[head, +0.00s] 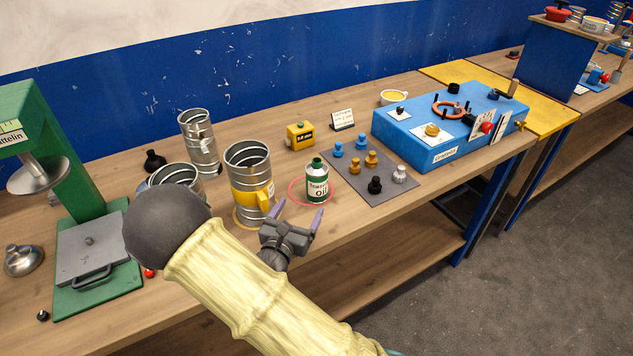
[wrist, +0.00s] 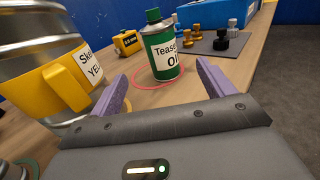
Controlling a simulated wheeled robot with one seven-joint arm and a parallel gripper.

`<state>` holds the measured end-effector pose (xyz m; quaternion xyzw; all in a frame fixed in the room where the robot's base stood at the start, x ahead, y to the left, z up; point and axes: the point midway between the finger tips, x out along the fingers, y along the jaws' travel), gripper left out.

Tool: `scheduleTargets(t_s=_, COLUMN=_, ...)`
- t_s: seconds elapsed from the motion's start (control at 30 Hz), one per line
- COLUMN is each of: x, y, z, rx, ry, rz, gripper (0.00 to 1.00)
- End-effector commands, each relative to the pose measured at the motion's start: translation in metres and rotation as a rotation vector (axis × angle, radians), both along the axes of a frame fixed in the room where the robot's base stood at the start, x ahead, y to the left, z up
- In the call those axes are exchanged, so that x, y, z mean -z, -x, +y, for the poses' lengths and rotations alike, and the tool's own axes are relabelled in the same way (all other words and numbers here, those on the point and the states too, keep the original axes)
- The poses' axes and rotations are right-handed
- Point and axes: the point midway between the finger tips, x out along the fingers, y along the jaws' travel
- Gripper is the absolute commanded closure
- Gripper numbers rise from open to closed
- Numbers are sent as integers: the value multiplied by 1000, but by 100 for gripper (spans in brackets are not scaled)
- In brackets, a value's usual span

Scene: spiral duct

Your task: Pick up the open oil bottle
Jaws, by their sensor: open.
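The oil bottle (head: 317,182) is green with a white label reading "oil" and stands upright on the wooden bench inside a thin red ring. In the wrist view the bottle (wrist: 163,48) stands ahead of my gripper, and its top looks green; I cannot tell whether it is open. My gripper (head: 299,214) is open and empty, its two purple fingers pointing toward the bottle. In the wrist view the gripper (wrist: 160,85) has the bottle beyond and between its fingertips, apart from them.
A metal duct can with a yellow handle (head: 248,189) stands just left of the gripper. More spiral ducts (head: 199,142) are behind. A grey mat (head: 352,163) with coloured knobs lies right of the bottle, and a yellow block (head: 300,136) behind. A blue machine (head: 430,135) stands further right.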

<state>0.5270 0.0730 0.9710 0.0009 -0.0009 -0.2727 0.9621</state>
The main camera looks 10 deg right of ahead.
Motion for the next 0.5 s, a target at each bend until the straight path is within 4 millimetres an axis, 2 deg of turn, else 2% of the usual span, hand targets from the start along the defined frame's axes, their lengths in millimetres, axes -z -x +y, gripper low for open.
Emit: scheduleTargets(t_s=0.5, x=-1, y=-77, z=-49, rx=4, ry=0, rz=0, gripper=19)
